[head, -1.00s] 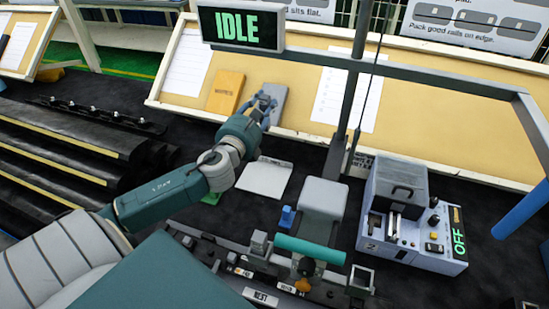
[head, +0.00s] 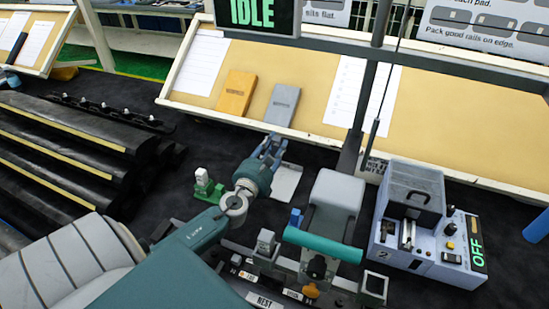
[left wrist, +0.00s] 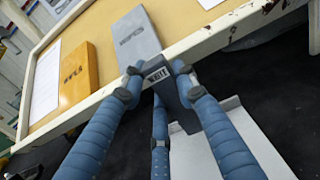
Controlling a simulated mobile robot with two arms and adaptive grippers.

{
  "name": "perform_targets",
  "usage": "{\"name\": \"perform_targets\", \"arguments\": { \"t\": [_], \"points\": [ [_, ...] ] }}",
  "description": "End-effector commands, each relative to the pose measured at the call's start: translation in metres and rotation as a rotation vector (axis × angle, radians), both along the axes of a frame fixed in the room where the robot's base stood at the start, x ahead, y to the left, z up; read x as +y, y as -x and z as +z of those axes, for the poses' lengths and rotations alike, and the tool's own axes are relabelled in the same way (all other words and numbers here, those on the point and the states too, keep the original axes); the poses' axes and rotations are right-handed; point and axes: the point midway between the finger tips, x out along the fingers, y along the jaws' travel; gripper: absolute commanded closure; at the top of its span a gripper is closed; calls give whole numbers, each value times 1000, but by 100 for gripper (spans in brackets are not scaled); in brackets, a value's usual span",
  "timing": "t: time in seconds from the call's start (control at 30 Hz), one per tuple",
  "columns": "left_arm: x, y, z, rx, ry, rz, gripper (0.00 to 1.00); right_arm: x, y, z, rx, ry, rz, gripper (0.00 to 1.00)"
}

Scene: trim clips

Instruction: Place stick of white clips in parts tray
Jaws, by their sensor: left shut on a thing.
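My left gripper (head: 270,150) is over the dark bench, near the far end of the pale flat parts tray (head: 287,182). In the left wrist view its blue fingers (left wrist: 160,80) are shut on a dark grey stick with a label reading WHITE (left wrist: 178,92). The stick is held tilted, and its lower end overlaps the tray (left wrist: 232,135) in that view; I cannot tell whether they touch. In the head view the held stick is mostly hidden by the fingers. My right gripper is not in view.
An orange box (head: 236,94) and a grey box (head: 281,104) lie on the sloped tan board (head: 310,70). A green and white fixture (head: 205,186) stands left of my gripper. A grey machine reading OFF (head: 425,225) is at right. Black rails (head: 60,140) are stacked left.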

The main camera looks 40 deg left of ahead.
Motion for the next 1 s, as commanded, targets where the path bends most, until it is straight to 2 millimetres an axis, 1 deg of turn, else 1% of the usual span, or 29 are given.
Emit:
{"name": "perform_targets", "arguments": {
  "t": [0.03, 0.1, 0.2, 0.3, 0.37, 0.53, 0.67, 0.7, 0.77, 1.0],
  "points": [
    [0, 0, -13, 3, 2, 1, 97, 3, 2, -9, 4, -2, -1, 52],
    [0, 0, -26, 3, 1, 1, 97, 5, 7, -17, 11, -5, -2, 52],
    [0, 0, -36, 1, 0, 0, 97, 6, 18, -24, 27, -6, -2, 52],
    [0, 0, -39, 1, 1, 0, 97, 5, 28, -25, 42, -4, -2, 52],
    [0, 0, -38, 1, 0, 0, 97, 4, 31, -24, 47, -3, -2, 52],
    [0, 0, -38, 1, 1, 0, 97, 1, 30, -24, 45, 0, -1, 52],
    [0, 0, -43, 1, 1, 0, 97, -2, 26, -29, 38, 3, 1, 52],
    [0, 0, -41, 1, 1, 0, 63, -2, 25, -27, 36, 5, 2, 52],
    [0, 0, -41, 2, 2, 0, 52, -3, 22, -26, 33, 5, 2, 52],
    [0, 0, -41, 2, 2, 0, 52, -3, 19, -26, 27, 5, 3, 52]
  ]
}}
